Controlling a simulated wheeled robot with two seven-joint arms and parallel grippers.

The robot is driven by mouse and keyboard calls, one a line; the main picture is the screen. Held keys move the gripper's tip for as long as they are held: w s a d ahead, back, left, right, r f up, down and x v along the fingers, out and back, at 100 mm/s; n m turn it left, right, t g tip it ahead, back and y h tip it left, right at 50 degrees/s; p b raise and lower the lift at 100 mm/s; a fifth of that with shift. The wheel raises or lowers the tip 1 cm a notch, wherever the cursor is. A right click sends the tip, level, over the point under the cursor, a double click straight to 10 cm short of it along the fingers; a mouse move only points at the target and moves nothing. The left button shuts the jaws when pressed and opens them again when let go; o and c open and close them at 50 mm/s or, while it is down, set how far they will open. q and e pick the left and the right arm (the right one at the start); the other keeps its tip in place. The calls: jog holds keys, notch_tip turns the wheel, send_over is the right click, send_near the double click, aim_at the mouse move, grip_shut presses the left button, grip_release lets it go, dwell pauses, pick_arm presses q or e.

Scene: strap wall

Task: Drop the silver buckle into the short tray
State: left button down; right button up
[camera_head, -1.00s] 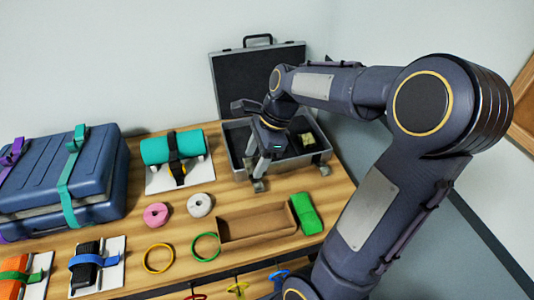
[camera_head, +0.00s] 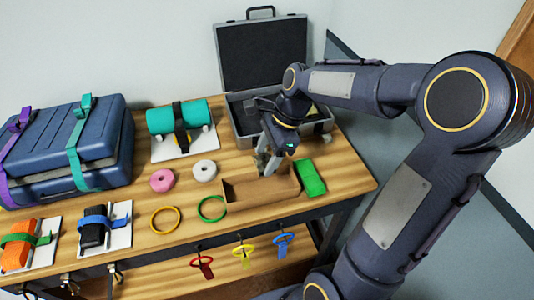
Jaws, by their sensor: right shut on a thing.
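The short tray (camera_head: 258,200) is an open brown box near the front edge of the table, right of centre. My right gripper (camera_head: 265,168) points down at the tray's back edge, with its fingertips over or just inside the tray. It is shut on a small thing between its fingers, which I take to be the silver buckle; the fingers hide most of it. I cannot tell whether it touches the tray. My left gripper is not in view.
An open grey case (camera_head: 320,126) stands behind the tray, and a green block (camera_head: 311,178) lies at its right. A white roll (camera_head: 204,171), a pink roll (camera_head: 163,180), a green ring (camera_head: 212,208) and a yellow ring (camera_head: 165,220) lie left. A blue suitcase (camera_head: 50,155) fills the far left.

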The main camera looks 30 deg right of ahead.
jog(key=shift+f, duration=0.15)
jog(key=o, duration=1.1)
jog(key=v, duration=0.7)
jog(key=shift+d+r, duration=0.2)
jog(key=shift+r, duration=0.15)
jog(key=shift+s, duration=0.1)
jog(key=s+a+f+n+t, duration=0.2)
jog(key=s+a+n, duration=0.2)
jog(key=s+n, duration=0.4)
jog(key=s+a+f+n+t, duration=0.2)
jog(key=s+a+n, duration=0.1)
jog(key=s+n, duration=0.5)
jog(key=n, duration=0.3)
jog(key=shift+a+t+h, duration=0.3)
jog(key=shift+a, duration=0.05)
